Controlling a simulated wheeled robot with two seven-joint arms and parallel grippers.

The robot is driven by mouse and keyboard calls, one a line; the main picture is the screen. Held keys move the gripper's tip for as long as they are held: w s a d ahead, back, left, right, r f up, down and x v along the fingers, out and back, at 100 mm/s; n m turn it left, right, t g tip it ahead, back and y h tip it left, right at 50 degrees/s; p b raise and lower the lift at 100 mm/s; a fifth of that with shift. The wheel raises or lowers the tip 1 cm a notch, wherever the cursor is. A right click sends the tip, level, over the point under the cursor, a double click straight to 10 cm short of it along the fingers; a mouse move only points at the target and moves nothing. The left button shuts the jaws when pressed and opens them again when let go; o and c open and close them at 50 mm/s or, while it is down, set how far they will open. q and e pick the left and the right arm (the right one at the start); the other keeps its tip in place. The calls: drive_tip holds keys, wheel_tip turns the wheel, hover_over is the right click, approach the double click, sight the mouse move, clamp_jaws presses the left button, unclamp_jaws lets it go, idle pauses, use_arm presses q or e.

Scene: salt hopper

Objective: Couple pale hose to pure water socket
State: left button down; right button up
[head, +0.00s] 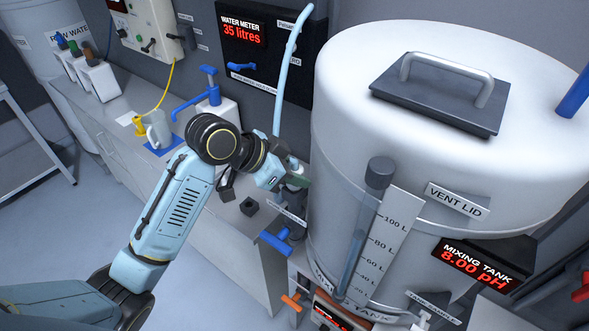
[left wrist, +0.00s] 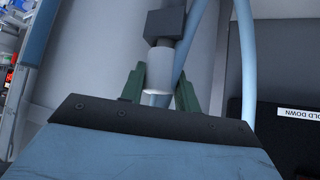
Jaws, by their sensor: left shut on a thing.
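The pale hose (head: 293,50) is a light blue tube that rises in front of the black water meter panel and drops behind my left arm. My left gripper (head: 291,180) is beside the mixing tank's left side, low in front of the panel. In the left wrist view its two green fingers (left wrist: 160,92) are shut around a light grey cylindrical coupling (left wrist: 160,70). A dark block (left wrist: 165,24) adjoins the coupling's upper end. The pale hose (left wrist: 246,65) also runs beside and behind it. I cannot make out the pure water socket or whether the parts are joined.
The white mixing tank (head: 340,110) stands close on the right. A blue valve handle (head: 275,243) is below the gripper. A grey jug (head: 157,130) and a blue tap (head: 208,90) are on the bench to the left. The floor at left is clear.

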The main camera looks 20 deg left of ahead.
use_arm(q)
drive_tip(key=shift+f, duration=0.55)
drive_tip(key=shift+c, duration=2.3)
unclamp_jaws()
drive_tip(key=shift+r, duration=0.1)
drive_tip(key=shift+p+v, duration=0.55)
drive_tip(key=shift+v, duration=2.45)
